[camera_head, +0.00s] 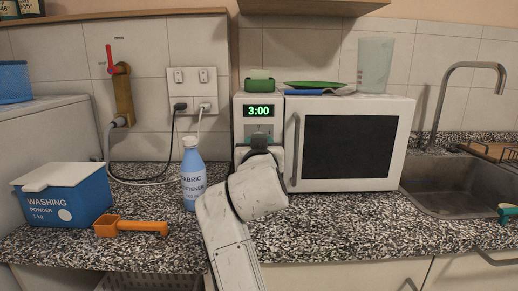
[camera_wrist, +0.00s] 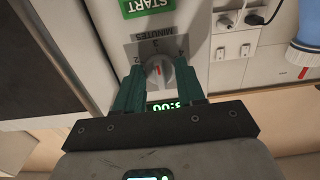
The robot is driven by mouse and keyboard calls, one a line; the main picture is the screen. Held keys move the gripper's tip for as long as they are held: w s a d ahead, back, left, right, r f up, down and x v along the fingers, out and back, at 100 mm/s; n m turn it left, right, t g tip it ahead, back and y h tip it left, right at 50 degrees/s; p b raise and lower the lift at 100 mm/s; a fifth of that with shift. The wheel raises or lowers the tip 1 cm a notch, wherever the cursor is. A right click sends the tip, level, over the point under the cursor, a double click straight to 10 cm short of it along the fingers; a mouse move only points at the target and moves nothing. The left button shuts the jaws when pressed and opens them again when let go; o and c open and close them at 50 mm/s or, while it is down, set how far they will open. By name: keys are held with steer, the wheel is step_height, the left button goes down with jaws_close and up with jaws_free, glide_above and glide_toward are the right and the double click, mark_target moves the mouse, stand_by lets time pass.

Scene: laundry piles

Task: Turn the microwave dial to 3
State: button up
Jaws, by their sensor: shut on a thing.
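The white microwave (camera_head: 400,130) stands on the counter at the back, its door closed. Its green display (camera_head: 258,111) reads 3:00. In the wrist view the grey dial (camera_wrist: 158,72) sits below the MINUTES label, with the 3 just above it and the 2 and 4 at its sides. My gripper (camera_wrist: 158,66) is shut on the dial, one green finger on each side. The dial's pointer is small and hard to read, but seems to face the 3. In the head view my gripper (camera_head: 258,152) covers the dial.
A blue fabric softener bottle (camera_head: 193,178) stands just left of my arm. A washing powder box (camera_head: 62,200) and an orange scoop (camera_head: 130,227) are farther left. A green lid-like item (camera_head: 315,85) and a clear cup (camera_head: 375,65) rest on the microwave. A sink (camera_head: 460,190) is right.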

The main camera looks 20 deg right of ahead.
steer(key=shift+f, duration=0.25)
steer(key=o, duration=0.8)
steer(key=shift+o, duration=1)
steer(key=shift+r, duration=0.15)
steer(key=shift+s, duration=0.1)
steer(key=v, duration=1)
steer(key=shift+s+a+p, duration=0.15)
steer(key=shift+s+p, duration=0.1)
steer(key=shift+p, duration=0.15)
